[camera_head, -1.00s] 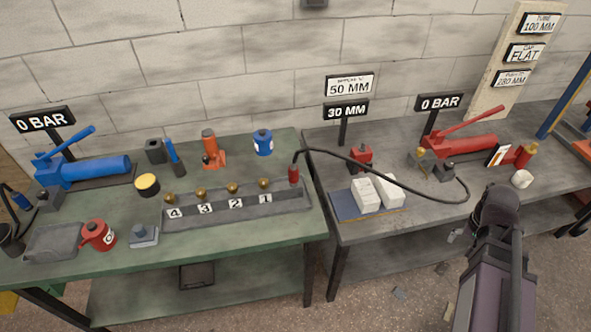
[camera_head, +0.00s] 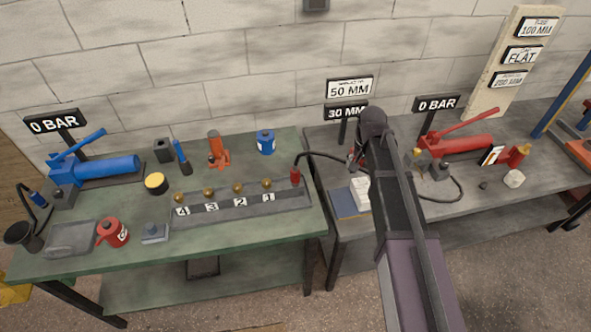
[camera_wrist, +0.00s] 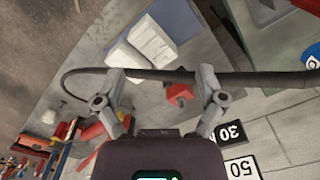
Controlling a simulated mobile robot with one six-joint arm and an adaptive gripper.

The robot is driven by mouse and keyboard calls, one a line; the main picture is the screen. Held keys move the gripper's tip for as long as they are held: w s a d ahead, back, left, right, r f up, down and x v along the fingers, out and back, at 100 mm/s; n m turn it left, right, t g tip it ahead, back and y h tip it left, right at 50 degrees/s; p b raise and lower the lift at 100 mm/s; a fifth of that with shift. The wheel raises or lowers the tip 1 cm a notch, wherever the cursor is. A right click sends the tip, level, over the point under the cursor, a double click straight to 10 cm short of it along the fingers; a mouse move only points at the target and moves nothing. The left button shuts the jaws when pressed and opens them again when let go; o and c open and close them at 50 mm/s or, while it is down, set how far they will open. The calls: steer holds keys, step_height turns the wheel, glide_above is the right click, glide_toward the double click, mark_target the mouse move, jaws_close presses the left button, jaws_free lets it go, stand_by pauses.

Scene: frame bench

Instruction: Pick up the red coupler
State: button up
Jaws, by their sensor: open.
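The red coupler (camera_head: 295,177) stands upright at the right end of the grey numbered rail (camera_head: 240,208) on the green bench, with a black hose (camera_head: 325,154) rising from its top. My gripper (camera_head: 357,160) is over the right bench, to the right of the coupler and apart from it. In the wrist view my gripper (camera_wrist: 157,75) shows two spread fingers with nothing held. The hose (camera_wrist: 145,74) crosses that view near the fingertips; I cannot tell how close it is. The coupler is not seen in the wrist view.
White blocks (camera_wrist: 152,42) and a red device (camera_wrist: 179,92) lie beneath my gripper on the right bench. Brass knobs line the rail. A blue can (camera_head: 265,142) stands behind the coupler. Sign posts rise at the back of the right bench. A gap separates the benches.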

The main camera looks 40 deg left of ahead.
step_height(320, 180, up, 4)
steer(key=p, duration=0.3)
glide_above(296, 164)
steer(key=shift+n, duration=0.4)
steer(key=shift+d, duration=0.1)
steer(key=shift+f, duration=0.15)
step_height(296, 164, down, 8)
steer(key=b, duration=0.8)
steer(key=shift+s+f, duration=0.1)
steer(key=shift+f, duration=0.1)
steer(key=shift+s+f+b, duration=0.1)
steer(key=shift+f+b, duration=2.5)
steer(key=shift+b, duration=0.15)
jaws_close()
